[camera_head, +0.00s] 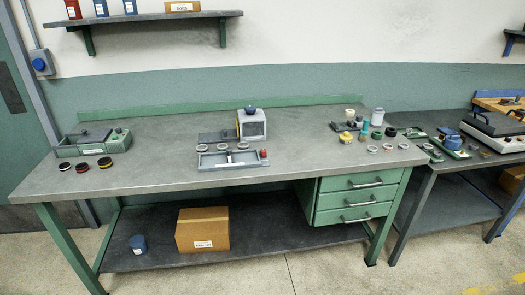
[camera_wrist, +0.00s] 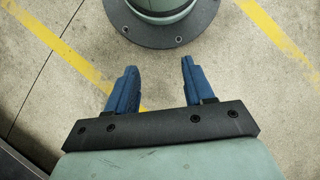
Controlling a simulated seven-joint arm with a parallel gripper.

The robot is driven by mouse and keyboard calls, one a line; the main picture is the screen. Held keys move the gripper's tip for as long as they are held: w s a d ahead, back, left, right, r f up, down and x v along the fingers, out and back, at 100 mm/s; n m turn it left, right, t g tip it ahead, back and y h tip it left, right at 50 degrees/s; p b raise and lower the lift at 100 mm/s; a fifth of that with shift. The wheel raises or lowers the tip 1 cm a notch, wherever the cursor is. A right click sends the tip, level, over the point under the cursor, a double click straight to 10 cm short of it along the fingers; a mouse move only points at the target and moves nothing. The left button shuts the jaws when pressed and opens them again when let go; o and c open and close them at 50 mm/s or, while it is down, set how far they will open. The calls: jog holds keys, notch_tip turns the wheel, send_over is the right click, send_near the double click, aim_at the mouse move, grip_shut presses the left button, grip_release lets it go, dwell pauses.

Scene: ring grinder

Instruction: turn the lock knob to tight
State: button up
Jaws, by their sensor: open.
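The ring grinder (camera_head: 253,124) is a small pale box with a yellow edge on its left side, standing mid-bench. A dark blue knob (camera_head: 249,108) sits on top of it. In front is a grey fixture (camera_head: 228,163) with a small red knob (camera_head: 264,154) at its right end. I cannot tell which knob is the lock knob, nor any marks for tight. My gripper (camera_wrist: 160,80) shows only in the wrist view. Its two blue fingers are apart and empty over the floor, away from the bench.
The bench (camera_head: 150,180) has clear room left of the grinder. Three pale rings (camera_head: 222,147) lie between grinder and fixture. Jars (camera_head: 377,117) and small parts crowd the right. A shelf (camera_head: 145,18) hangs above.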

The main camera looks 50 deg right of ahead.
jog(key=w+d+r+n+t, duration=0.2)
jog(key=w+d+r, duration=0.65)
jog(key=w, duration=0.35)
jog(key=w+d+r+n+t, duration=0.1)
jog(key=w+d+r+n, duration=0.1)
jog(key=w+d+r, duration=0.75)
jog(key=w+d+r+t, duration=0.1)
jog(key=w+d+r, duration=0.45)
jog(key=r, duration=0.45)
notch_tip(320, 180, up, 31)
jog(key=n+h, duration=0.4)
jog(key=n, duration=0.2)
send_over(263, 150)
jog(key=w+a, duration=0.3)
jog(key=a, duration=0.2)
jog(key=shift+g, duration=0.3)
jog(key=x, duration=1.3)
jog(key=shift+s+d, duration=0.1)
jog(key=shift+d, duration=0.05)
jog(key=shift+c, duration=0.2)
